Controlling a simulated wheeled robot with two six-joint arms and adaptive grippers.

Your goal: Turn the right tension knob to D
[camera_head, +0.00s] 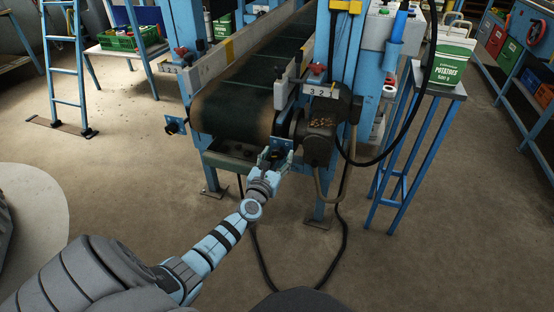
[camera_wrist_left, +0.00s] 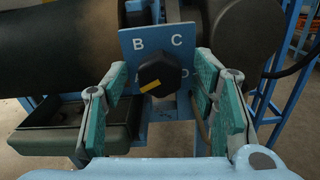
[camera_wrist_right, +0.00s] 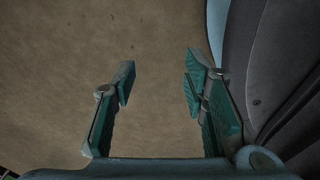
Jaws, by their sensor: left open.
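The right tension knob (camera_wrist_left: 160,72) is black and faceted, on a blue plate (camera_wrist_left: 133,45) at the conveyor's right front corner. Its yellow mark points down and left, towards the A. B and C show above the knob; A and D are partly hidden at its lower left and lower right. My left gripper (camera_head: 272,158) is open, and in the left wrist view its two fingers stand to either side of the knob, with gaps between. My right gripper (camera_wrist_right: 160,80) is open and empty above the bare floor, and does not show in the head view.
The conveyor belt (camera_head: 232,108) ends just behind the plate. A dark motor housing (camera_head: 320,130) is close on the right. Another black knob (camera_head: 174,126) is at the conveyor's left corner. A green tray (camera_wrist_left: 110,137) lies below left. A black cable (camera_head: 343,235) runs across the floor.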

